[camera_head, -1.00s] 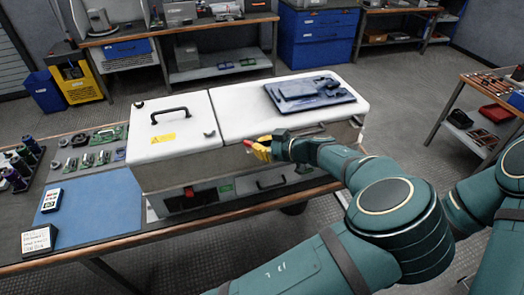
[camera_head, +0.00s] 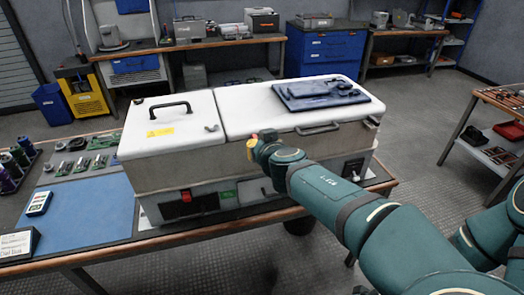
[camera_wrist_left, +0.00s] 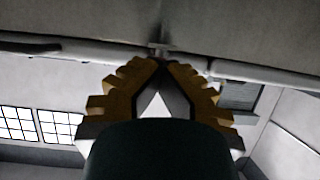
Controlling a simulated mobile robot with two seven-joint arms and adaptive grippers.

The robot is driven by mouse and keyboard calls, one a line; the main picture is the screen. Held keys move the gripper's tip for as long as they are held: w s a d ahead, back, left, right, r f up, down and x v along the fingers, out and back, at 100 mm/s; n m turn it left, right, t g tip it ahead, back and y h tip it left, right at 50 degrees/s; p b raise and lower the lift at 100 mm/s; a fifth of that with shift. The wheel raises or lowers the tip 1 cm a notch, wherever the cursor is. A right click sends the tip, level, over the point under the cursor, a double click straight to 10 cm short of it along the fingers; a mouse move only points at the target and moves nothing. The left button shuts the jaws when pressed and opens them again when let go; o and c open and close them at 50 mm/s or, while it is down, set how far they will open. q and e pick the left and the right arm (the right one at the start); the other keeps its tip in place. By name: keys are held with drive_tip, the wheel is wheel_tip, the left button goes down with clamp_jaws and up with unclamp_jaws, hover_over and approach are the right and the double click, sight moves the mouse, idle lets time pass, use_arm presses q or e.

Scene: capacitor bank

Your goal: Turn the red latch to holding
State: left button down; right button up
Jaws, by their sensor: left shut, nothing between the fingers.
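A large white-lidded box (camera_head: 180,172) stands on the workbench, with a left and a right lid. A small red piece (camera_head: 254,136), perhaps the red latch, shows at the front edge of the right lid, right beside my fingertips. My left gripper (camera_head: 251,148), with yellow fingers, is shut and empty at the box's upper front, just below that edge. I cannot tell if it touches the red piece, which is mostly hidden. In the left wrist view the fingertips (camera_wrist_left: 163,64) are together just under a seam, close to a small grey part (camera_wrist_left: 158,49). My right gripper is out of view.
A red switch (camera_head: 186,196) and a green label (camera_head: 228,195) sit on the box's lower front. A blue tray-like object (camera_head: 317,93) lies on the right lid. A front handle (camera_head: 318,128) is right of my gripper. A blue mat (camera_head: 88,209) lies left of the box.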

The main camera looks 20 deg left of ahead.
use_arm(q)
drive_tip(key=c, duration=1.7)
unclamp_jaws()
drive_tip(key=shift+a+r, duration=0.1)
drive_tip(key=shift+a, duration=0.05)
drive_tip(key=o, duration=0.4)
drive_tip(key=shift+w, duration=0.1)
wheel_tip(320, 180, up, 10)
drive_tip(key=shift+f, duration=0.1)
